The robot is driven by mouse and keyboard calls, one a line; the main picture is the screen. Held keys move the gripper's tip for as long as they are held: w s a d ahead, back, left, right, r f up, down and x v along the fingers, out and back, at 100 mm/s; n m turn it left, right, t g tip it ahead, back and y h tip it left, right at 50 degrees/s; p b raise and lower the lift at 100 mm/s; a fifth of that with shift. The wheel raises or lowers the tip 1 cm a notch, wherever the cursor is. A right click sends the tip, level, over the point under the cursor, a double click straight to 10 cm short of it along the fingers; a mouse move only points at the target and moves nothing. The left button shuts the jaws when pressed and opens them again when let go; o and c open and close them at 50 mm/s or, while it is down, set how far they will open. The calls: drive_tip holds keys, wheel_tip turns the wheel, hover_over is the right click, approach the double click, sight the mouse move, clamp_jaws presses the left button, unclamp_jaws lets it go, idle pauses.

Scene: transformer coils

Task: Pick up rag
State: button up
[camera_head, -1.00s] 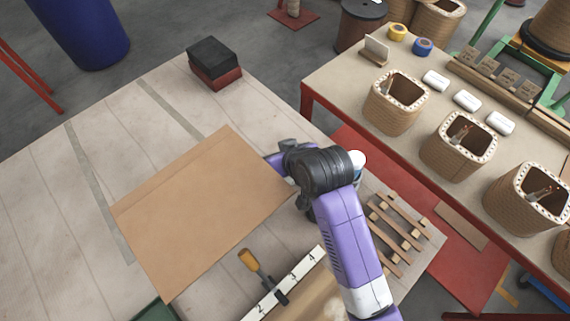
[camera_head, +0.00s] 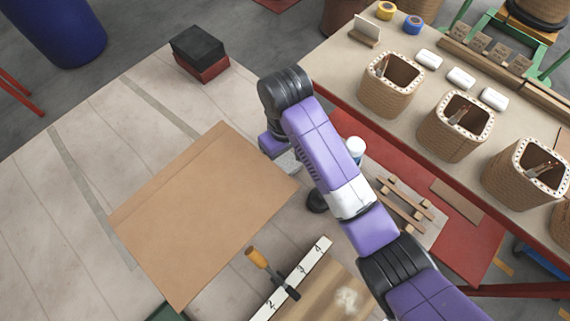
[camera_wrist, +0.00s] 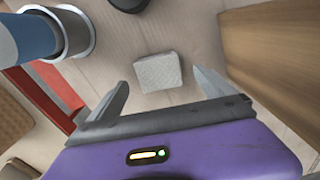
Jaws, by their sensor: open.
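The rag appears to be a small folded grey-white cloth (camera_wrist: 159,71) lying flat on the table in the wrist view. In the head view a grey patch of it (camera_head: 288,161) seems to show beside my arm, mostly hidden. My gripper (camera_wrist: 160,80) is open and empty, its two fingers apart to the left and right of the cloth in the picture. The cloth looks a little beyond the fingertips, with no clear contact. In the head view my gripper is mostly hidden by the arm.
A blue and white bottle (camera_head: 355,148) stands right of my arm; a dark round object (camera_head: 317,199) is below the cloth. A wooden rack (camera_head: 405,205), a ruler (camera_head: 290,285) and an orange-handled tool (camera_head: 258,258) are nearby.

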sight(285, 164)
drive_tip(key=shift+w+f, duration=0.15)
drive_tip(key=shift+f, duration=1.55)
drive_tip(key=c, duration=1.4)
drive_tip(key=shift+r, duration=0.15)
drive_tip(key=shift+r, duration=0.65)
drive_tip(key=shift+r+p, duration=4.75)
drive_tip(key=shift+r, duration=4.5)
